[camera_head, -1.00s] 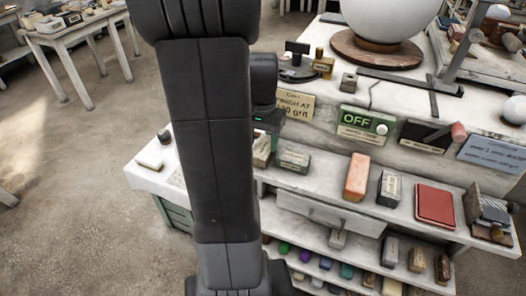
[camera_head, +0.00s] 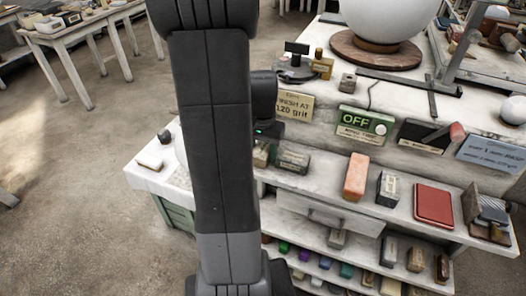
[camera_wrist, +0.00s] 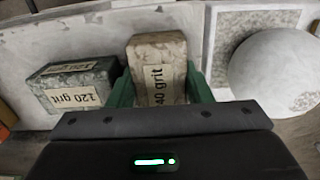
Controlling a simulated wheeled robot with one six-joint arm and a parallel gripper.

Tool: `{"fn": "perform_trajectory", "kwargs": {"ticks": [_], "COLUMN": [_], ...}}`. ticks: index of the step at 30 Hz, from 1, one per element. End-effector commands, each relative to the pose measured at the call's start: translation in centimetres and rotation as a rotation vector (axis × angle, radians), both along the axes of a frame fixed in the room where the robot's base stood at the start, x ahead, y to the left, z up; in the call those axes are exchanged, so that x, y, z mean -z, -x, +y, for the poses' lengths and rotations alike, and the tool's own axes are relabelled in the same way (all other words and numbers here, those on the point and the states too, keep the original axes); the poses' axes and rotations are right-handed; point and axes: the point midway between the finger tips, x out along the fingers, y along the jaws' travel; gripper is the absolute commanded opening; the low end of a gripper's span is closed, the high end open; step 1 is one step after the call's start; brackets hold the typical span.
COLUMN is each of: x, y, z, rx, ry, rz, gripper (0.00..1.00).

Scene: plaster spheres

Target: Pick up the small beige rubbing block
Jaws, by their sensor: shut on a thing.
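The small beige rubbing block (camera_wrist: 157,62) stands between the green fingers of my gripper (camera_wrist: 161,88) in the wrist view, its "40 grit" label facing the camera. The fingers are shut on its two sides. In the head view, a small part of the beige block (camera_head: 261,153) shows at the right edge of my arm, which hides most of my gripper. I cannot tell whether the block is clear of the shelf.
A grey-green "120 grit" block (camera_wrist: 72,84) is close on the left in the wrist view. A white sphere (camera_wrist: 275,70) is on the right. An orange block (camera_head: 356,176) and a red pad (camera_head: 434,204) lie further along the shelf.

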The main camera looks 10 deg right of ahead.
Motion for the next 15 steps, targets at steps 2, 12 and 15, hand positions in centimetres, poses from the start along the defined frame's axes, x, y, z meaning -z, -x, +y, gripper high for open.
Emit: {"fn": "perform_trajectory", "kwargs": {"ticks": [2,12,15], "x": [-0.4,-6.2,-7.9], "y": [-0.1,-0.1,-0.1], "z": [0.0,0.0,0.0], "rx": [0.000,0.000,0.000], "ry": [0.001,0.001,0.001], "rz": [-0.003,-0.007,-0.007], "gripper": [0.11,0.11,0.11]}}
